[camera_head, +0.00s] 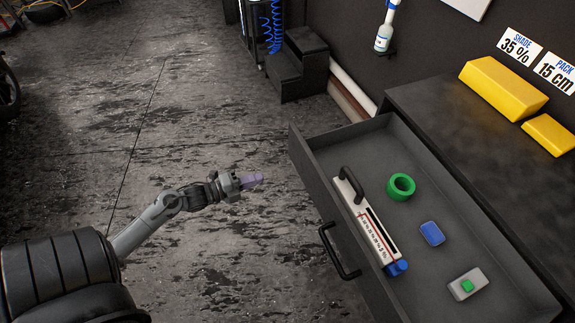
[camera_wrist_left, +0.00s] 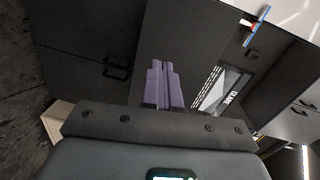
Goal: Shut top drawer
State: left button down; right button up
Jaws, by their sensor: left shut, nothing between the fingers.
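The top drawer (camera_head: 313,169) is pulled open at the right of the head view. It is dark grey and has a black bar handle (camera_head: 338,252) on its front. Inside lie a white tool with a black handle and a red scale (camera_head: 368,228), a green ring (camera_head: 400,187), a blue block (camera_head: 432,234) and a grey box with a green top (camera_head: 467,284). My left gripper (camera_head: 254,180) has purple fingers, is shut and empty, and hangs left of the drawer front, apart from it. Its fingers also show in the left wrist view (camera_wrist_left: 164,86). My right gripper is not in view.
The dark cabinet top (camera_head: 450,105) holds two yellow blocks (camera_head: 503,87) at the back right. A black step (camera_head: 299,65) stands against the wall beyond the drawer. A spray bottle (camera_head: 386,30) hangs on the wall. The floor (camera_head: 180,110) left of the drawer is clear.

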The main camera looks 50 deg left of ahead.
pick_arm(q)
jog(key=a+m, duration=0.1)
jog(key=a, duration=0.1)
jog(key=t+b, duration=0.1)
jog(key=b, duration=0.3)
send_near(297, 159)
jog(key=shift+m+h, duration=0.3)
jog(key=shift+h, duration=0.1)
jog(key=x, duration=0.6)
jog(key=shift+w+a+f, duration=0.2)
jog(key=shift+a+f, duration=0.05)
jog(key=shift+a, duration=0.05)
jog(key=shift+w+d, duration=0.1)
jog(key=shift+w, duration=0.2)
jog(key=shift+w, duration=0.15)
